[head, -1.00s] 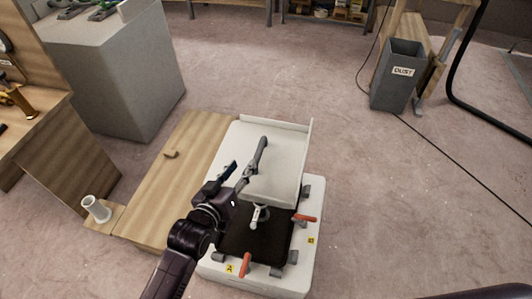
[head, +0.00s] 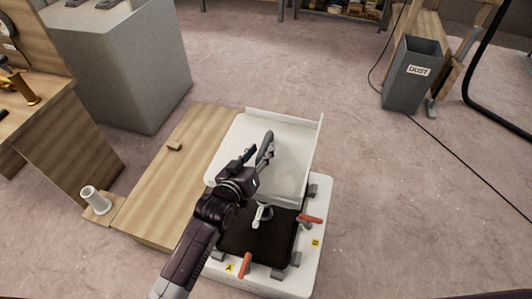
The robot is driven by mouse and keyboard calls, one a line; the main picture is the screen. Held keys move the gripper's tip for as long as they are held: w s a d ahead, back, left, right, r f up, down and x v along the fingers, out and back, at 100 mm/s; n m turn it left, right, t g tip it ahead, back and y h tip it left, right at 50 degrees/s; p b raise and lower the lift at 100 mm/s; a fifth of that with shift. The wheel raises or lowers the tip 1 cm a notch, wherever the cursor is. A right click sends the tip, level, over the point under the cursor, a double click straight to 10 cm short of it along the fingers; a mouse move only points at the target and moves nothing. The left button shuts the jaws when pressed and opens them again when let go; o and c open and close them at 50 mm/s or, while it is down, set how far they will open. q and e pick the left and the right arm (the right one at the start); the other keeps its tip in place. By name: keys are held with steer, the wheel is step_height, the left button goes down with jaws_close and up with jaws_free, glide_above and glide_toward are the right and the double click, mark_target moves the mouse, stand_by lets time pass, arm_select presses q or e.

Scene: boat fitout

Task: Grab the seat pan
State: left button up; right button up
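The seat pan appears to be the white panel (head: 292,150) with a raised lip along its far and right sides. It lies tilted over the far part of a white base (head: 308,262). My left gripper (head: 260,150) is over the pan's left middle part, its two dark fingers apart with nothing visible between them. I cannot tell whether the fingers touch the pan. My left wrist and arm hide the pan's near left corner. My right gripper is not in view.
The base has a dark recess (head: 255,240), orange-red handles (head: 311,218) and grey clamps. A white-tipped post (head: 262,214) stands near the pan's front edge. A wooden panel (head: 180,165) adjoins on the left.

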arm_select(q)
steer(key=shift+x, duration=1.05)
jaws_close()
steer(key=shift+w+r, duration=0.1)
steer(key=shift+r, duration=0.15)
